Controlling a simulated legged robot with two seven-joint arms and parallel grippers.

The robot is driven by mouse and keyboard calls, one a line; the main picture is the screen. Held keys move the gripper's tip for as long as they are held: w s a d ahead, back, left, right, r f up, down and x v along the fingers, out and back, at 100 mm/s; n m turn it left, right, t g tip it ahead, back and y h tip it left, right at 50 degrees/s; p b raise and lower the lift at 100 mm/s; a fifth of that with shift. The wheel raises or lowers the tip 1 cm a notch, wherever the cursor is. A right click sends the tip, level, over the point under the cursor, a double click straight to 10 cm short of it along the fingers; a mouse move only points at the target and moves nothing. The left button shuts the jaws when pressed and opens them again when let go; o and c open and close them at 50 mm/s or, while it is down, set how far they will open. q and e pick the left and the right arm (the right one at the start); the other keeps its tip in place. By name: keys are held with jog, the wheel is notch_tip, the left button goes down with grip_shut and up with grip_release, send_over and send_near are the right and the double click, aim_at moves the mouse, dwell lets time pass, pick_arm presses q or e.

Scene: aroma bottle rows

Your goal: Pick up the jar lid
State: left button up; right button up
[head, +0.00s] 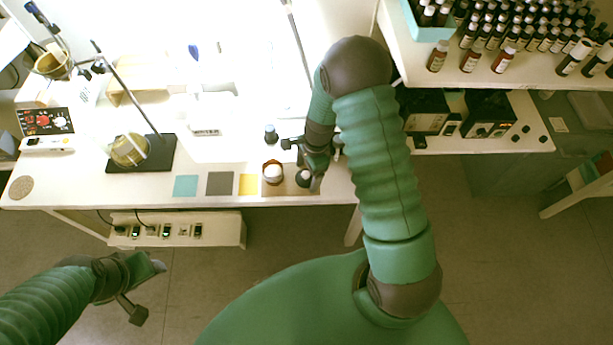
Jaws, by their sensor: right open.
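A small round piece with a dark rim and pale middle (302,177), which looks like the jar lid, lies near the table's front edge, partly hidden by my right gripper. An open brown jar (272,173) with white contents stands just left of it. My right gripper (301,165) is open, with its fingers over and beside the lid; I cannot tell whether they touch it. My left gripper (147,291) is open and empty, low in front of the table over the floor.
A small dark bottle (271,135) stands behind the jar. Teal (186,186), grey (220,183) and yellow (248,185) squares lie to the left. A stand (150,160) is farther left. A shelf of dark bottles (500,38) is at the upper right.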

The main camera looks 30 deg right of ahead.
jog(key=shift+a+r, duration=0.1)
jog(key=shift+a, duration=0.15)
jog(key=c, duration=1.3)
jog(key=shift+d, duration=0.25)
jog(key=shift+c, duration=0.5)
